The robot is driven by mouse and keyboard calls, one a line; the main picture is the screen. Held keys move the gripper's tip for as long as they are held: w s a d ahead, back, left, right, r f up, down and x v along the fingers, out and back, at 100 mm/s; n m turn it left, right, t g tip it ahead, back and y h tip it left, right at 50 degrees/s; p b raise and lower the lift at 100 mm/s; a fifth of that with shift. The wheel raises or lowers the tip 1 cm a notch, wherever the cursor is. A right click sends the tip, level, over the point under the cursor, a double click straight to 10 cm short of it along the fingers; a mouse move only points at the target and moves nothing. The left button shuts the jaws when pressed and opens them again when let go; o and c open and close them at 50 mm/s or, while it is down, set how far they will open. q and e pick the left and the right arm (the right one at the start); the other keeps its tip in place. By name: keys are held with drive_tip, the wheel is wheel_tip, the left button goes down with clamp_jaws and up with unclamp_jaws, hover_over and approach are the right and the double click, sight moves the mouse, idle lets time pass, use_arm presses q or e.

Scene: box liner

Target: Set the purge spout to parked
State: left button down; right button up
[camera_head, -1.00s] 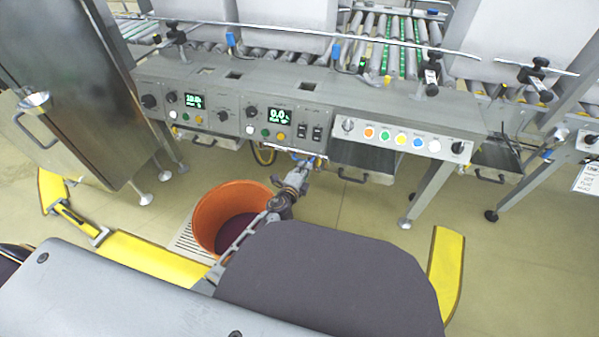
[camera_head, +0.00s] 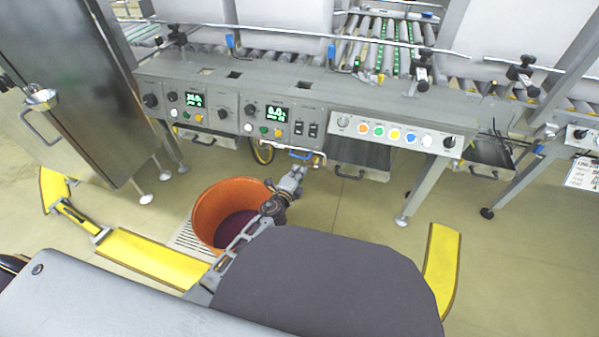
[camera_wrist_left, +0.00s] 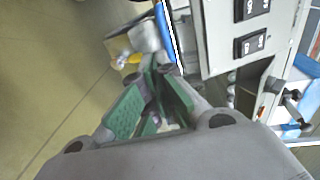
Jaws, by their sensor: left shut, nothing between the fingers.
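The likely purge spout is a small fitting with a blue handle (camera_head: 301,154) under the front edge of the control panel, above and to the right of the orange bucket (camera_head: 205,208). In the left wrist view the blue handle (camera_wrist_left: 167,36) lies just beyond the fingers, beside a grey blurred piece (camera_wrist_left: 145,38). My left gripper (camera_head: 298,171) is shut and empty just below the handle. Its green-padded fingers show in the left wrist view (camera_wrist_left: 160,80). I cannot tell whether the fingertips touch the handle. My right gripper is not in view.
The control panel (camera_head: 318,110) carries displays, switches and coloured buttons. Grey drawers (camera_head: 358,160) hang beneath it. A steel cabinet (camera_head: 75,95) stands at left. Yellow floor barriers (camera_head: 150,259) lie left and right (camera_head: 441,265). Open floor shows right of the bucket.

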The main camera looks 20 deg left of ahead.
use_arm(q)
drive_tip(key=shift+s, duration=0.55)
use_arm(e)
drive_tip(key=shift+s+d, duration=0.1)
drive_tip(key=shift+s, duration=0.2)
use_arm(q)
drive_tip(key=s+r+p, duration=0.1)
drive_tip(key=s, duration=0.8)
drive_tip(key=shift+r, duration=0.25)
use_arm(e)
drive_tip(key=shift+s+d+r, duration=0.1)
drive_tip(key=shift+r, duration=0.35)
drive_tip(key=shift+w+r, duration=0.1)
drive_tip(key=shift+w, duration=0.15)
